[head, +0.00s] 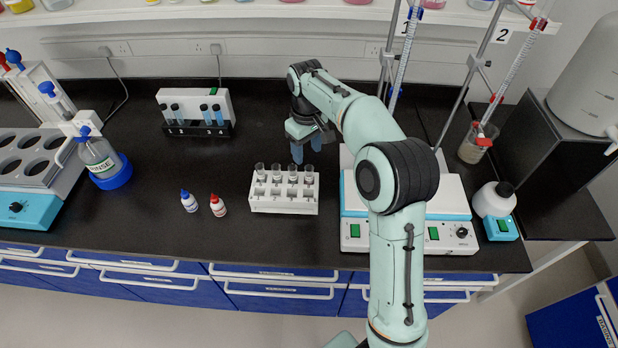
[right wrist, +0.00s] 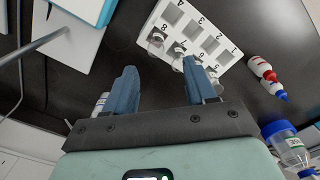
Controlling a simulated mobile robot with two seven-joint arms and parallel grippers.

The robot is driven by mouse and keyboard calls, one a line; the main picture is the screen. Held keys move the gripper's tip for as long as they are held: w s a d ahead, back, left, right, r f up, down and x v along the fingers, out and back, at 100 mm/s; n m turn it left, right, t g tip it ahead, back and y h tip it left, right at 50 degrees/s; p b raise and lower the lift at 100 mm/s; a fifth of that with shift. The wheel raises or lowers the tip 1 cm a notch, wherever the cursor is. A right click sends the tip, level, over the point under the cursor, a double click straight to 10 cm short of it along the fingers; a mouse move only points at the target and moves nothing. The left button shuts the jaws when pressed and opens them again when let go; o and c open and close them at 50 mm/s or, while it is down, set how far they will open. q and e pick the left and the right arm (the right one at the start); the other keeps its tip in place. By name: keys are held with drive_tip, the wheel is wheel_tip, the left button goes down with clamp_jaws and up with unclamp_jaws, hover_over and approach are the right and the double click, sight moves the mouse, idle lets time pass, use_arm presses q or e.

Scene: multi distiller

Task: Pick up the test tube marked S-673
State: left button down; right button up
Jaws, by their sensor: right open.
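A white test tube rack (head: 284,203) stands on the black bench in the head view, with several clear tubes (head: 276,173) upright in one row. It also shows in the right wrist view (right wrist: 208,42), with numbered slots and tubes (right wrist: 156,38) near its lower edge. I cannot read any tube label, so I cannot tell which is S-673. My right gripper (head: 307,150) is behind and above the right end of the rack. Its two blue fingers (right wrist: 163,88) are apart with nothing between them. My left gripper is not in view.
Red-capped (head: 217,206) and blue-capped (head: 188,201) bottles stand left of the rack. A white-and-teal instrument (head: 460,195) with stands is close on the right. A small rack with blue-filled tubes (head: 196,106) stands back left.

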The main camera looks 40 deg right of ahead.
sight(309, 168)
wheel_tip(309, 168, down, 4)
drive_tip(key=shift+s+f, duration=0.1)
drive_tip(key=shift+s, duration=0.05)
drive_tip(key=f, duration=0.5)
drive_tip(key=shift+d+f+b, duration=0.3)
drive_tip(key=shift+b, duration=0.1)
clamp_jaws()
